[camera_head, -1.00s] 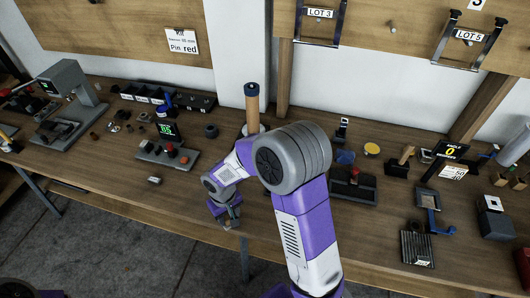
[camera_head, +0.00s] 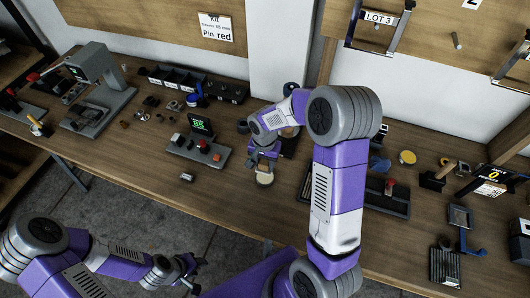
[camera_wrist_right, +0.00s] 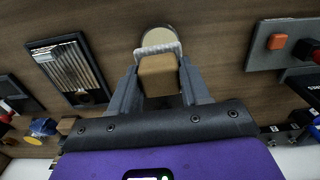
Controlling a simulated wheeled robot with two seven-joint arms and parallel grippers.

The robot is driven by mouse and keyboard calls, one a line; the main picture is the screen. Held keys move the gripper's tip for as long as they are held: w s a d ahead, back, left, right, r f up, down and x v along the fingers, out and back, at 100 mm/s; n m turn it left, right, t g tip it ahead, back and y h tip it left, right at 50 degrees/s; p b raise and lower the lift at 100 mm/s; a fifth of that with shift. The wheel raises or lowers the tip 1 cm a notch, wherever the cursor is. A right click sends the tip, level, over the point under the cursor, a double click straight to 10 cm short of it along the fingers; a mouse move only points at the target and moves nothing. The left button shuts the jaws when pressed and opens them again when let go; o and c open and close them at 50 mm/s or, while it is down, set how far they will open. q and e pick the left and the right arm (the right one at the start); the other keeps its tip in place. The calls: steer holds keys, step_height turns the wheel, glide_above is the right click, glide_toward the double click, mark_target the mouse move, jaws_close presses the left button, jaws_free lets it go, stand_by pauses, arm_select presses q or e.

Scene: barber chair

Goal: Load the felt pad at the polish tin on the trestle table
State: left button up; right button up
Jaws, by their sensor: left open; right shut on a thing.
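The felt pad (camera_wrist_right: 158,51) is a pale, fuzzy strip on a wooden block. My right gripper (camera_wrist_right: 158,78) is shut on the block. The polish tin (camera_wrist_right: 155,38), round with a pale top and metallic rim, lies just beyond the pad, which overlaps part of it; I cannot tell whether they touch. In the head view the tin (camera_head: 264,179) lies on the trestle table (camera_head: 225,205) near its front edge, just below my right gripper (camera_head: 262,164). My left gripper (camera_head: 192,266) is open and empty, low in front of the table.
A gauge stand with a green display (camera_head: 201,126) and red knob is left of the right gripper. A ribbed dark tray (camera_wrist_right: 70,66) lies on its other side. A yellow-topped round item (camera_head: 407,157) stands further right. The front strip left of the tin is mostly clear.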

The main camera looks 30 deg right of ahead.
steer(key=shift+w+d+r+m, duration=0.1)
steer(key=shift+w+d+m, duration=0.1)
steer(key=shift+d+m, duration=0.1)
steer(key=shift+f, duration=0.25)
steer(key=shift+f+b, duration=0.55)
steer(key=shift+b, duration=0.1)
steer(key=shift+f+b, duration=1.5)
steer(key=shift+f, duration=0.75)
steer(key=shift+a+f+b, duration=0.1)
steer(key=shift+f+b, duration=0.45)
steer(key=shift+b, duration=0.05)
steer(key=shift+r+p, duration=2.45)
steer(key=shift+r, duration=1.1)
